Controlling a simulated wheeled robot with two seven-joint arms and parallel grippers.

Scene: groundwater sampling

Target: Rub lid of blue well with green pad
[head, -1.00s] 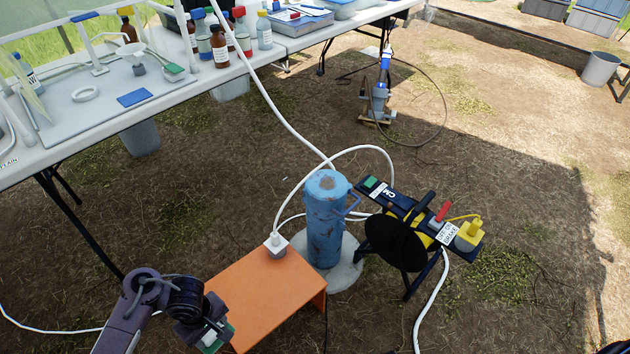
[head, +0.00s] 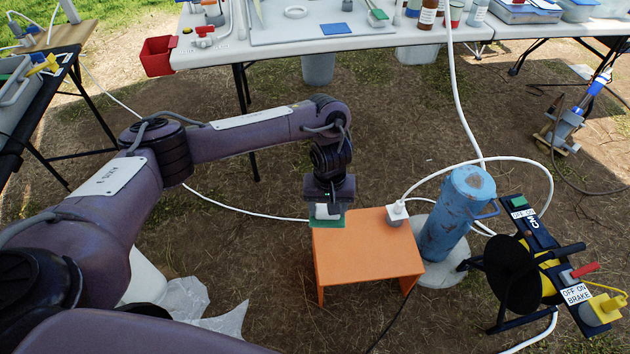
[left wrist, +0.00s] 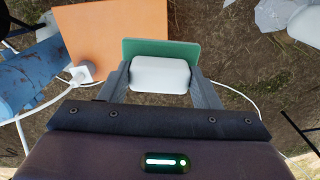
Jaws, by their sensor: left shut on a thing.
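The blue well (head: 452,215) is a rusty upright blue cylinder with a flat lid (head: 474,181), standing on a round pale base right of the orange stool. Part of the well also shows at the left of the left wrist view (left wrist: 32,76). My left gripper (head: 328,208) is shut on the white block handle (left wrist: 160,73) of the green pad (left wrist: 190,53). It holds the pad near the left edge of the orange stool, apart from the well; whether the pad touches the stool is unclear. In the head view the green pad (head: 327,221) faces down. My right gripper is not in view.
The orange stool (head: 367,245) has a white plug block (head: 396,213) on its far right corner. A cable reel (head: 520,275) on a stand is right of the well. White hoses loop behind the well. A long white table (head: 300,45) runs along the back.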

